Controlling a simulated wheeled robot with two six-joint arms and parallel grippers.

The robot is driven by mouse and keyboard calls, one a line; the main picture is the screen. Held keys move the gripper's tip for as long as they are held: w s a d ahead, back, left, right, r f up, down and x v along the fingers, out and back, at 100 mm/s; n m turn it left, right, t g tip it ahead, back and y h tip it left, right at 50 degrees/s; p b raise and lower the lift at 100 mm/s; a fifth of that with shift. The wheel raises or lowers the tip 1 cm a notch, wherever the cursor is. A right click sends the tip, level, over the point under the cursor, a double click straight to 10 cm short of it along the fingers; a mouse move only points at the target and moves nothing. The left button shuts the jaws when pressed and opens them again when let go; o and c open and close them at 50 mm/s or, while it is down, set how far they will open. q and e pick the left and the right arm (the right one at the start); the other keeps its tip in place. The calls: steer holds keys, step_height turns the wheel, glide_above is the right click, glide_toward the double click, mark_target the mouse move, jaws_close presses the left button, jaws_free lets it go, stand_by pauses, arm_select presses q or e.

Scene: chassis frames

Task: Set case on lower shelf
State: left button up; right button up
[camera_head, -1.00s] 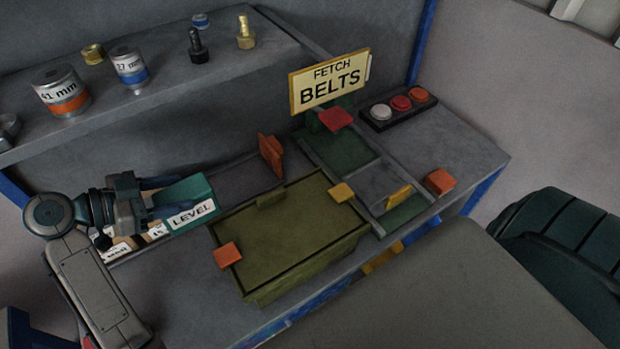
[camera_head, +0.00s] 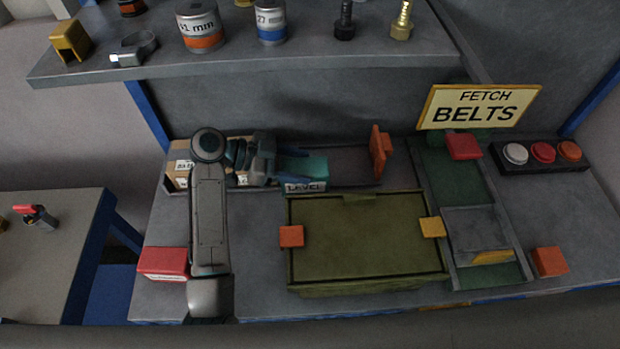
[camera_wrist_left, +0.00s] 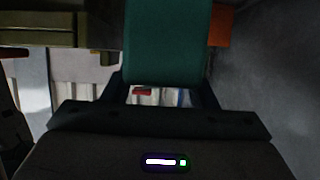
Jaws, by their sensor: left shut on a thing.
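The teal case marked LEVEL (camera_head: 310,166) is at the back left of the bench, behind the left corner of an olive box. My left gripper (camera_head: 284,165) is shut on its left end. In the left wrist view the teal case (camera_wrist_left: 168,40) fills the space between the fingers. The contact under the case is hidden, so I cannot tell whether it rests on the bench. The upper shelf (camera_head: 130,72) is above, with the bench top (camera_head: 160,300) below. My right gripper is not in view.
The olive lidded box (camera_head: 365,240) stands in front of the case. An orange block (camera_head: 380,150) stands to its right. Cardboard boxes (camera_head: 183,165) are behind my left arm, and a red box (camera_head: 163,263) is at the bench's left. The BELTS sign (camera_head: 480,108) stands at right.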

arm_select(q)
step_height(320, 180, down, 7)
steer(key=shift+r+p, duration=0.15)
steer(key=shift+p, duration=0.85)
steer(key=o, duration=0.9)
steer(key=shift+f, duration=0.2)
steer(key=shift+o, duration=0.8)
steer(key=shift+r, duration=0.15)
